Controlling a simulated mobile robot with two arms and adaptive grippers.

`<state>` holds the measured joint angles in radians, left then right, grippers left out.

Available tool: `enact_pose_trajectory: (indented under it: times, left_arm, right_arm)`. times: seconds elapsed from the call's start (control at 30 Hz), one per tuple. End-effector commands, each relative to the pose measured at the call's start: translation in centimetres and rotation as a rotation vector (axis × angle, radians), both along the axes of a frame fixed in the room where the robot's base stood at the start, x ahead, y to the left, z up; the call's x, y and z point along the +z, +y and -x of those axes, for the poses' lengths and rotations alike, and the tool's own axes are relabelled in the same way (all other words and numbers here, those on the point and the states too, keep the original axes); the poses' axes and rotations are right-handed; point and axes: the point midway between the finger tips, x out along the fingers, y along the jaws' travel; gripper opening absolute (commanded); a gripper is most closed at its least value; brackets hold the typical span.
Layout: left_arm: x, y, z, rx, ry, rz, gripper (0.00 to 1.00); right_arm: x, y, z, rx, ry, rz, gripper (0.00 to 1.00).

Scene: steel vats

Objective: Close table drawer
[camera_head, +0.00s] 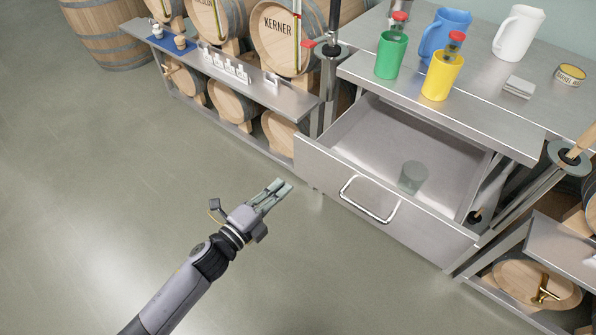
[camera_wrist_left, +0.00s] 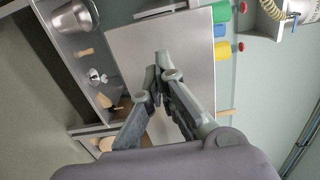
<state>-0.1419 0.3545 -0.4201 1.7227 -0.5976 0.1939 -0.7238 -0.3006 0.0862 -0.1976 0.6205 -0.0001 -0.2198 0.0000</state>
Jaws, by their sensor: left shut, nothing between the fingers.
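The steel table (camera_head: 510,110) has its drawer (camera_head: 385,195) pulled out, with a bar handle (camera_head: 370,200) on its front. A clear glass (camera_head: 413,177) stands inside the drawer. My left gripper (camera_head: 284,187) is over the floor to the left of the drawer front in the head view, apart from the handle. Its fingers are shut and empty. In the left wrist view the closed fingertips (camera_wrist_left: 162,65) show in front of a plain grey metal surface (camera_wrist_left: 190,45). My right gripper is out of view.
A green cup (camera_head: 391,55), a yellow cup (camera_head: 442,75), a blue pitcher (camera_head: 445,32) and a white pitcher (camera_head: 518,32) stand on the tabletop. A barrel rack (camera_head: 255,88) stands left of the table. The floor (camera_head: 90,180) at left is clear.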

Motion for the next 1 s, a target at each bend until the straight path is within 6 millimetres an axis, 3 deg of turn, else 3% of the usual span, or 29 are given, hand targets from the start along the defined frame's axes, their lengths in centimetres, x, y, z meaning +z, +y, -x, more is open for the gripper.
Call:
enact_pose_trajectory:
  times: [0.2,0.4,1.0]
  left_arm:
    - [-0.1,-2.5,-3.8,0.000,-0.002,0.001,0.00]
    - [-0.1,-3.8,-5.7,0.000,0.001,0.001,0.00]
    - [-0.1,-4.0,-6.3,0.001,0.003,0.001,0.00]
  right_arm:
    - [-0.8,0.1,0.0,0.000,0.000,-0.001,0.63]
    - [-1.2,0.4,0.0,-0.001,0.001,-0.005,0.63]
    - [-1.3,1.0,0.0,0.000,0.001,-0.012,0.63]
